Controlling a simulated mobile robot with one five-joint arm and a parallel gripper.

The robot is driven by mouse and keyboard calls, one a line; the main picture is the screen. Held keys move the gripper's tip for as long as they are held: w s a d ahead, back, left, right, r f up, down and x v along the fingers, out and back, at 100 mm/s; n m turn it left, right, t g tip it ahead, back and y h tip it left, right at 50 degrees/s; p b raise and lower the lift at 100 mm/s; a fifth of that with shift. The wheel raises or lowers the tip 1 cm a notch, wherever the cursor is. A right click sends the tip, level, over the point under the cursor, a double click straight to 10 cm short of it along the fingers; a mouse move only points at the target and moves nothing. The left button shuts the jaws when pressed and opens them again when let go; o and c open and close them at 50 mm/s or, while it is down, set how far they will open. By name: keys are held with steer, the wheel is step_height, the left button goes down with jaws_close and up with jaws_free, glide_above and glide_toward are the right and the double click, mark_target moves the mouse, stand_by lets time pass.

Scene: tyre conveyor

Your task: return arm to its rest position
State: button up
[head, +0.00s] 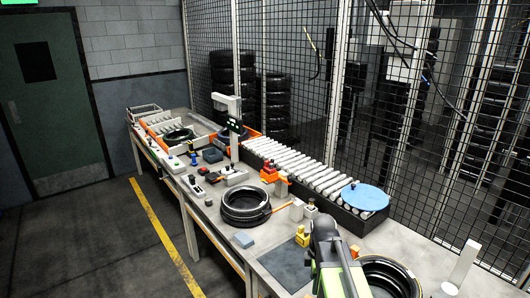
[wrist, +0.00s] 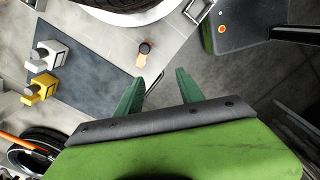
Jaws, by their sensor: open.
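My arm (head: 330,258), black and green, shows at the bottom of the head view, over the near part of the workbench beside a dark mat (head: 284,264). In the wrist view my gripper (wrist: 160,76) has its two dark green fingers spread apart with nothing between them. The fingertips cannot be made out in the head view. A small wooden-handled tool with a dark end (wrist: 143,52) lies just beyond the fingers, apart from them.
A black tyre (head: 245,207) lies on the bench, and another (head: 390,278) lies right of my arm. A roller conveyor (head: 300,170) with a blue disc (head: 363,196) runs behind. The floor (head: 95,245) left of the bench is clear.

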steer(key=s+m, duration=0.1)
steer(key=m, duration=0.4)
steer(key=s+a+f+m, duration=0.1)
steer(key=s+m, duration=0.1)
steer(key=m, duration=0.4)
steer(key=s+f+m+b, duration=0.1)
steer(key=s+m, duration=0.1)
steer(key=m, duration=0.4)
steer(key=shift+a, duration=0.4)
